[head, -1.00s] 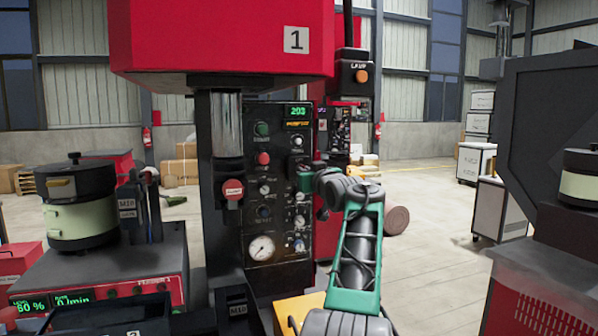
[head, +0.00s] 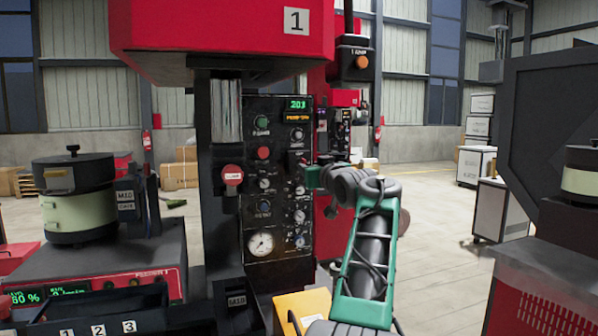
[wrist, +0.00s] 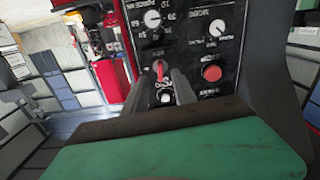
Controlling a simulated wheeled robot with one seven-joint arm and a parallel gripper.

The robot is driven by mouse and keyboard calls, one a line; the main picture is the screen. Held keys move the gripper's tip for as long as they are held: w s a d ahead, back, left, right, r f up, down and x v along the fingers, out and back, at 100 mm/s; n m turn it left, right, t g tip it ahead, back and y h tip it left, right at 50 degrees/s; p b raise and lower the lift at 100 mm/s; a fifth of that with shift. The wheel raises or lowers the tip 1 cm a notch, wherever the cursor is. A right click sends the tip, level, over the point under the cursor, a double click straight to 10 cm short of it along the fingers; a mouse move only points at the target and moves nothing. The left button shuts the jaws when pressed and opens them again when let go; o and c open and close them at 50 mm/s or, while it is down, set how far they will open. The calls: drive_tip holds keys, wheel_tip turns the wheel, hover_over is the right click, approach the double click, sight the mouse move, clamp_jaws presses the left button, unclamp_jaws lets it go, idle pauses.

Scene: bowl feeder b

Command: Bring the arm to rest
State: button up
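My gripper (head: 313,177) is at the right edge of the control panel (head: 262,222) of station 1 in the head view; its fingertips are too small to judge there. In the wrist view the dark fingers of my gripper (wrist: 162,92) stand apart, with nothing held between them. A red-pointered selector switch (wrist: 159,70) shows beyond the gap, against the black panel. I cannot tell whether a finger touches it. My green and grey arm is bent, its elbow out to the right.
A feeder with a lidded bowl (head: 80,208) stands left, above a dark tray (head: 130,305) marked 1, 2, 3. A yellow box (head: 303,305) sits below the panel. A dark machine (head: 540,150) stands right; open floor lies between.

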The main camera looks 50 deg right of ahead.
drive_tip(key=b+v, duration=0.1)
drive_tip(key=v, duration=0.1)
drive_tip(key=shift+s+a, duration=0.2)
drive_tip(key=shift+s, duration=0.1)
